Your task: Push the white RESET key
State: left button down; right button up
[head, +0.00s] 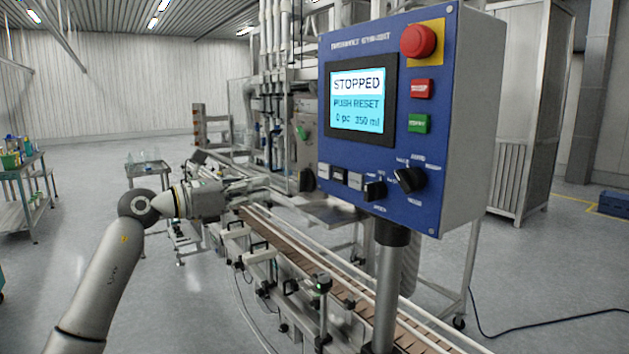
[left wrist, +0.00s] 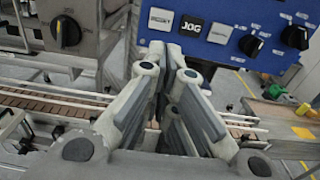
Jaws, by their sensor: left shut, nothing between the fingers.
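The blue control panel (head: 345,150) has a row of three small keys low on its left. The leftmost is a white key (head: 323,171), which I take as RESET; its lettering is only partly legible in the left wrist view (left wrist: 160,19). A dark JOG key (left wrist: 191,29) sits beside it. The screen (head: 357,101) reads STOPPED, PUSH RESET, 0 pc 350 ml. My left gripper (head: 268,184) is shut and empty, left of the panel and apart from it. In the left wrist view its fingertips (left wrist: 164,58) appear just below the white key. My right gripper is out of view.
A third, light key (head: 355,180) and dark rotary knobs (head: 409,179) lie to the right. A red emergency button (head: 418,40), a red key (head: 422,88) and a green key (head: 419,123) are higher up. The conveyor (head: 300,262) runs below my left arm.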

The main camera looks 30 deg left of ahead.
pick_arm(q)
jog(key=shift+w, duration=0.1)
jog(key=p, duration=0.7)
send_near(323, 177)
jog(key=x, duration=0.6)
jog(key=shift+d+r, duration=0.1)
jog(key=shift+r, duration=0.1)
jog(key=shift+w+d+f+p, duration=0.2)
jog(key=shift+w+d+p, duration=0.1)
jog(key=shift+w, duration=0.3)
jog(key=shift+a, duration=0.1)
